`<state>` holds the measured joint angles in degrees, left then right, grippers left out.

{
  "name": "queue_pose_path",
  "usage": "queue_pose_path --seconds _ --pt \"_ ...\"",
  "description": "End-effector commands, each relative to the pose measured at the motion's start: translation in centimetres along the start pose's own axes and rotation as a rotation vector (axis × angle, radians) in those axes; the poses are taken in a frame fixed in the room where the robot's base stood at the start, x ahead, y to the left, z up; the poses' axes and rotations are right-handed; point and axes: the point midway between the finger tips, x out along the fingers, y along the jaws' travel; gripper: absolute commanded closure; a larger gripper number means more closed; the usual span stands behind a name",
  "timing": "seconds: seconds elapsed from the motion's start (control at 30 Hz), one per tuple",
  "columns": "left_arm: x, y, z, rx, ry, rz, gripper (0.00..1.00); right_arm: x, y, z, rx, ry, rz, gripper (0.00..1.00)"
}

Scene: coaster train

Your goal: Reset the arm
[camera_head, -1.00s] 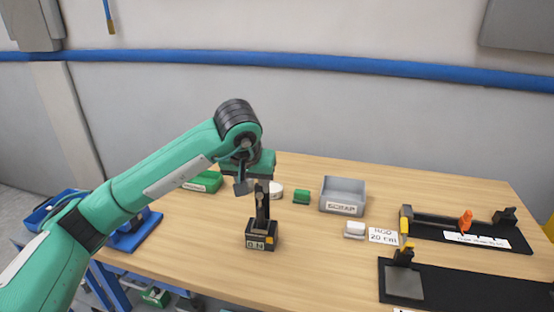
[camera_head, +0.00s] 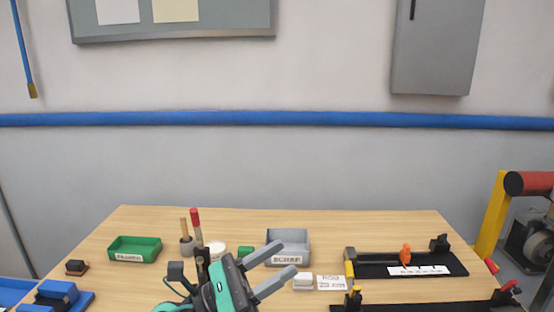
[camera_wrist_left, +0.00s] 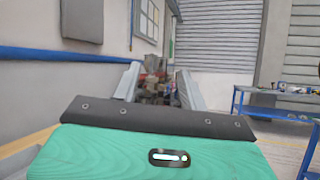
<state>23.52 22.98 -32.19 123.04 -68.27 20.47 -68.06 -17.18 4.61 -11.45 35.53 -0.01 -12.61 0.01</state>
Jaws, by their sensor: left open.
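My left gripper (camera_head: 272,270) shows at the bottom middle of the head view, over the front part of the wooden table. Its two grey fingers point up and to the right and stand apart, with nothing between them. In the left wrist view the same fingers (camera_wrist_left: 155,88) are spread, facing the room beyond the table, with a wall, a shutter and blurred items far off. My right gripper is in neither view.
Blue parts (camera_head: 57,292) lie at the left. A blue bench (camera_wrist_left: 262,112) stands at right in the wrist view.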

Motion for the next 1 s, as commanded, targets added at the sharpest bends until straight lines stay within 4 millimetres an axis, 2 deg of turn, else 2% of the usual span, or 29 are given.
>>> queue_pose_path --seconds 0.13,0.23,0.37,0.47,0.57,0.67,0.7,0.8,0.93,0.97,1.0 --pt "-3.5 3.3 0.9 -0.402 -0.193 0.292 0.57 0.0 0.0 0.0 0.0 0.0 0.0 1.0" --pt "-7.1 5.7 0.3 -0.67 -0.324 0.491 0.57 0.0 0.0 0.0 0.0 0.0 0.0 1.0" --pt "-12.8 7.8 -2.1 -1.005 -0.502 0.757 0.57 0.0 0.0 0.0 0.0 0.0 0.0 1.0" --pt "-17.9 8.2 -5.0 -1.247 -0.646 0.971 0.57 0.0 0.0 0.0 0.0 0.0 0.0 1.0" --pt "-23.0 7.2 -8.3 -1.468 -0.796 1.194 0.57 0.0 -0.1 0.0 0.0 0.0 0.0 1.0" --pt "-28.1 4.8 -11.8 -1.661 -0.956 1.43 0.57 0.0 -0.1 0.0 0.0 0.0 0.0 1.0" --pt "-30.0 3.4 -13.1 -1.727 -1.021 1.529 0.57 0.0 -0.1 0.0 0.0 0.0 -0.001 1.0" --pt "-34.1 -0.7 -15.8 -1.857 -1.177 1.765 0.57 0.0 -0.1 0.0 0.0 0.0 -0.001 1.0" --pt "-37.7 -5.7 -17.9 -1.945 -1.341 2.025 0.57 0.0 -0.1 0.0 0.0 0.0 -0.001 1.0" --pt "-38.4 -6.8 -18.2 1.924 1.352 -2.044 0.57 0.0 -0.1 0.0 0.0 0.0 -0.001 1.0" --pt "-39.1 -8.3 -18.5 1.851 1.333 -2.019 0.57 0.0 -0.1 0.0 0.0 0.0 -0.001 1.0"
